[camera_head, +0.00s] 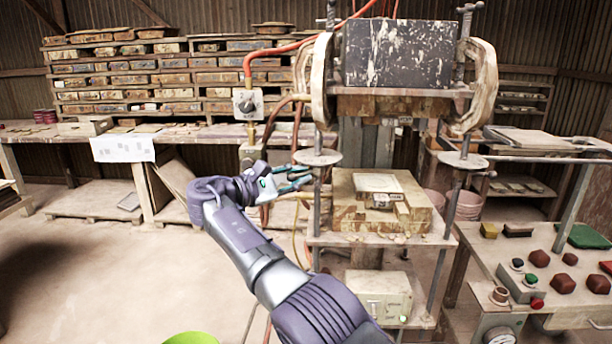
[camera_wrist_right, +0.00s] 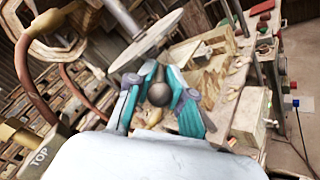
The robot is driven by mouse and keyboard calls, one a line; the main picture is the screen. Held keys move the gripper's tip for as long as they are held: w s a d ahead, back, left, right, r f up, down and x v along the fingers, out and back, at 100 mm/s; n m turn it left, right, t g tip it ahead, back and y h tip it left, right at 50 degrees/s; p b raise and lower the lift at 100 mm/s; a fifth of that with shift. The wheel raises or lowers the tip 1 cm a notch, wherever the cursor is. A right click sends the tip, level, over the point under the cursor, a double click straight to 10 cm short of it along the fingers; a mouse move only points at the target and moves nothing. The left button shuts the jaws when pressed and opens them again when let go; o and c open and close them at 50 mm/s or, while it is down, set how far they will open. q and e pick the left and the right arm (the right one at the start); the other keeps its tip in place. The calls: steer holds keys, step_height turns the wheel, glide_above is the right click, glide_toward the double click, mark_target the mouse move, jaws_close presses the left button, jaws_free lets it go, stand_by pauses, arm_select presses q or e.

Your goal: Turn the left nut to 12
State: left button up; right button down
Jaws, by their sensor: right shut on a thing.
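The press has two upright threaded rods, each with a pale round disc. The left disc, which appears to be the left nut (camera_head: 317,157), sits on the left rod and shows large in the wrist view (camera_wrist_right: 150,38). The right disc (camera_head: 462,160) is on the right rod. My right gripper (camera_head: 303,177) reaches in from the left, just below the left disc's edge. In the wrist view its teal fingers are closed around a dark ball-shaped knob (camera_wrist_right: 158,93). I cannot tell how the knob joins the disc. No scale or number is readable. My left gripper is out of view.
A wooden block stack (camera_head: 350,211) with a pale tile form stands on the press's lower plate, right of my gripper. An orange hose (camera_head: 262,52) and a valve box (camera_head: 247,104) are close behind. A control table (camera_head: 541,236) stands right. Open floor lies left.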

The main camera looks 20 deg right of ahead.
steer(key=shift+w+a+r, duration=0.1)
steer(key=shift+r, duration=0.3)
steer(key=c, duration=1.3)
jaws_free()
steer(key=shift+c, duration=0.2)
steer(key=shift+o, duration=0.8)
steer(key=shift+f, duration=0.15)
step_height(320, 180, up, 10)
